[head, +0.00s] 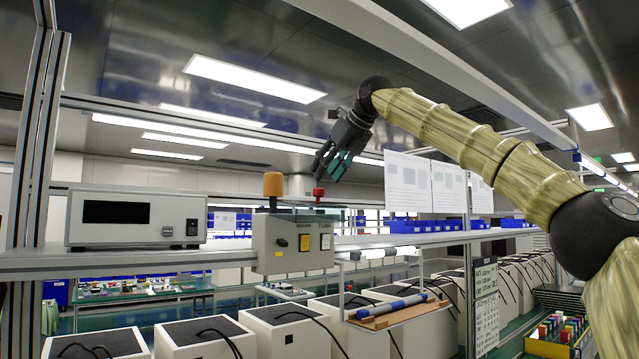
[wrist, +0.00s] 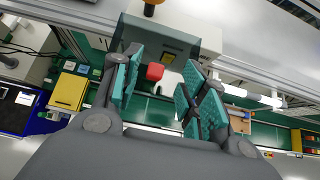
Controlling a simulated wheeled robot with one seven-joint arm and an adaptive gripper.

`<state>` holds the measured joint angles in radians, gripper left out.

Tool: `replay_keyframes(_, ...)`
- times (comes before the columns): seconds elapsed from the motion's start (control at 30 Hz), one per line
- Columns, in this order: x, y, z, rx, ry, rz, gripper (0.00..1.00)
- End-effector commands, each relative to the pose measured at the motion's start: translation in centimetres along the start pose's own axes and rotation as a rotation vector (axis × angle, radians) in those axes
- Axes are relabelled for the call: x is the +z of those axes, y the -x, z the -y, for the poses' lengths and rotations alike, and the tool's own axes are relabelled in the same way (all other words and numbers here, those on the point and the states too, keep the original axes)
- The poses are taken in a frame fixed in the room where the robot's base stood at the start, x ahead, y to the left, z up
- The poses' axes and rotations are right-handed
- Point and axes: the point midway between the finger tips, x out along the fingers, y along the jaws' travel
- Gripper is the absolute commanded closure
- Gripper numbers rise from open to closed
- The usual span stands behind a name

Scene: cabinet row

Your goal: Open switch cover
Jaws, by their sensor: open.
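A grey control box (head: 293,255) is mounted at the shelf edge, with a black knob and small yellow and white plates on its front. An orange beacon (head: 273,184) and a red part (head: 318,194) stand on top of it. I cannot tell which part is the switch cover. My gripper (head: 329,166) is open and empty, pointing down above the red part. In the wrist view, the red part (wrist: 155,72) shows between the two teal fingers (wrist: 160,72), apart from them. The orange beacon (wrist: 150,9) is at the top edge of that view.
A white instrument (head: 135,218) with a dark display stands on the shelf to the left. White sheets (head: 408,181) hang behind and right of my gripper. A small board (head: 395,312) with a blue-grey tool sits below the shelf. Several white units line the lower row.

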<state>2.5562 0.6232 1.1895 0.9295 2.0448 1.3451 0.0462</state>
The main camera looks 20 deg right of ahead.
Motion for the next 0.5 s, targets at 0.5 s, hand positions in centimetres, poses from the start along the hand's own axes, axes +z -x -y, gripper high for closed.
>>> replay_keyframes(0.5,-0.1,4.4,0.1,0.0,-0.001,-0.002,0.57)
